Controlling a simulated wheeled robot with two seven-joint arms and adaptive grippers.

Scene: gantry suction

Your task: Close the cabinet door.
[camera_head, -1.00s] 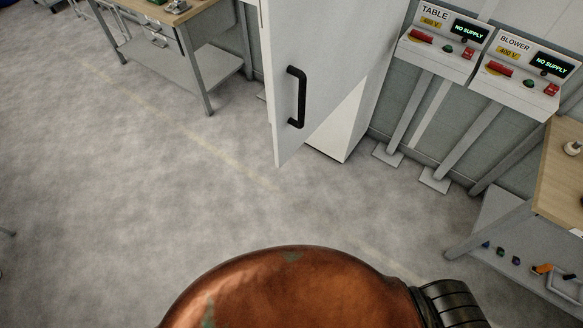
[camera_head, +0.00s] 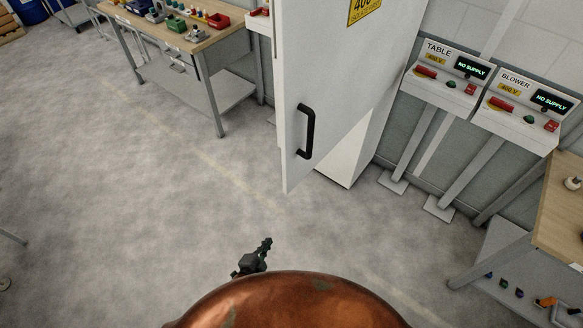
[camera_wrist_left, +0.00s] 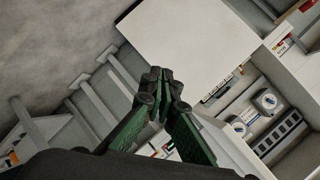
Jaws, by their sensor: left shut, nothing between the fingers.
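The white cabinet door (camera_head: 335,75) stands open in the head view, with a black bar handle (camera_head: 306,131) near its free edge and a yellow label at its top. The cabinet body (camera_head: 349,150) shows low behind it. My left gripper (camera_head: 267,243) is low in the head view, in front of and below the door, apart from it. In the left wrist view the left gripper (camera_wrist_left: 163,76) is shut and empty, with a white panel (camera_wrist_left: 190,45) beyond it. Components inside an open box (camera_wrist_left: 268,105) show at the right there. My right gripper is not in view.
A workbench (camera_head: 190,40) with bins stands at the back left. Two control boxes marked TABLE (camera_head: 443,82) and BLOWER (camera_head: 520,107) stand right of the cabinet. Another bench (camera_head: 562,215) is at the right edge. The floor left of the door is clear.

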